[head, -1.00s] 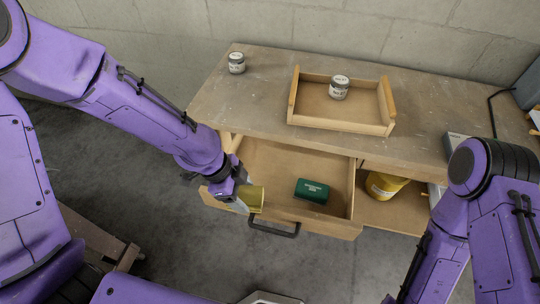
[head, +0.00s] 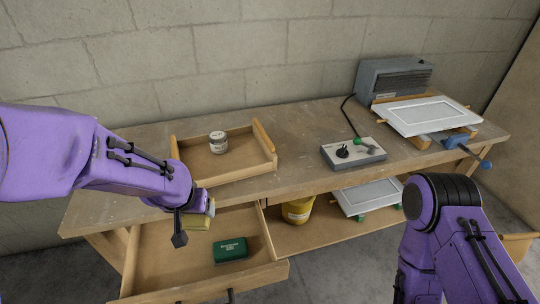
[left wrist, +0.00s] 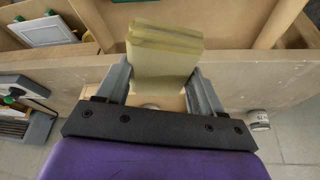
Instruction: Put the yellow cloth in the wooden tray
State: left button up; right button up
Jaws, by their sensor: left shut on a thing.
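My left gripper (left wrist: 160,95) is shut on the folded yellow cloth (left wrist: 163,55). In the head view the cloth (head: 198,220) shows partly behind the gripper (head: 195,207), above the open drawer and in front of the bench's front edge. The wooden tray (head: 232,174) stands on the bench, a little beyond and to the right of the gripper. A small jar with a grey lid (head: 218,142) sits in the tray. My right arm comes in at the lower right of the head view; its gripper is out of view.
The open drawer (head: 160,262) holds a green box (head: 230,249). A grey control box (head: 353,153) with knobs, a grey heater-like unit (head: 393,80) and a white panel (head: 427,115) stand on the bench at right. A yellow tub (head: 298,210) is on the shelf below.

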aim_at(205, 170)
jog(key=z, duration=2.15)
jog(key=k, duration=1.05)
jog(key=u, duration=1.5)
jog(key=i, duration=1)
